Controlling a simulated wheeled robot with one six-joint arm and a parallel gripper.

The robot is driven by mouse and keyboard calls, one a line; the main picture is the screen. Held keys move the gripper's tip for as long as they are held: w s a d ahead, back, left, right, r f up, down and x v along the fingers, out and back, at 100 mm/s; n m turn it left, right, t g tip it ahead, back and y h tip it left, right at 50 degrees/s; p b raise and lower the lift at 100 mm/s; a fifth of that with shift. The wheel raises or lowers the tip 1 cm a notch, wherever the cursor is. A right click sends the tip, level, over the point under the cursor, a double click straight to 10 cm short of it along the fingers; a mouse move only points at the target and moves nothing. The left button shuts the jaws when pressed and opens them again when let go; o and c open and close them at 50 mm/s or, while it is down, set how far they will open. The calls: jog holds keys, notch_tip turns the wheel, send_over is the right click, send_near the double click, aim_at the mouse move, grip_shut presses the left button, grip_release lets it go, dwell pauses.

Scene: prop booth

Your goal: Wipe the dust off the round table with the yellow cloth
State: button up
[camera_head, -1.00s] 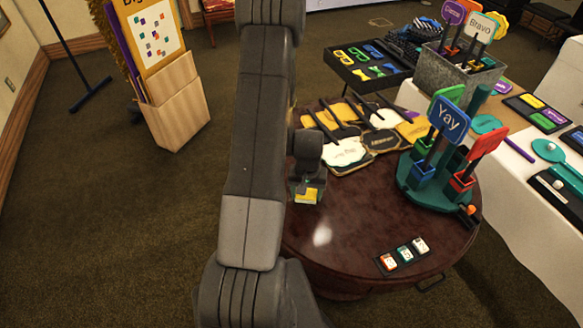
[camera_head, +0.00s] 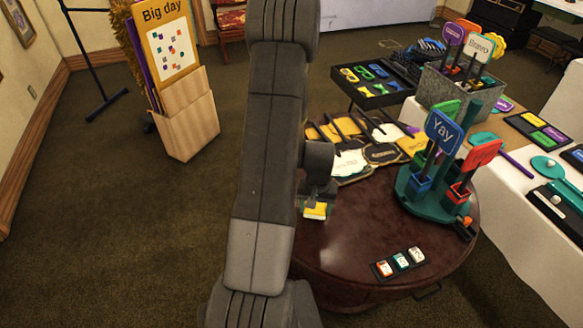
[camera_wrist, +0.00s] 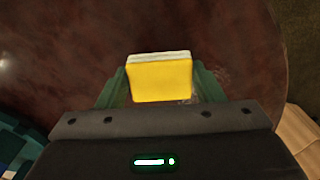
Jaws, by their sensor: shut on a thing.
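The round table (camera_head: 350,235) has a dark reddish-brown, glossy top in the head view. The yellow cloth (camera_head: 315,211) is a small folded block with a pale edge. My gripper (camera_wrist: 158,85) is shut on the yellow cloth (camera_wrist: 160,78), one green finger at each side of it. It holds the cloth at the left part of the tabletop (camera_wrist: 90,60). I cannot tell whether the cloth touches the top. Faint pale specks, perhaps dust, show right of the cloth in the wrist view. My arm hides the table's left edge in the head view.
A teal stand (camera_head: 434,205) with signs stands on the table's right side. A small black tray (camera_head: 398,262) lies near the front edge. Paddle signs (camera_head: 383,153) lie at the back. A white-clothed table (camera_head: 520,210) is at right. The tabletop's middle is clear.

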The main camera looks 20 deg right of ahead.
jog(key=shift+r+p, duration=1.15)
jog(key=shift+r, duration=1.15)
jog(key=shift+f, duration=0.1)
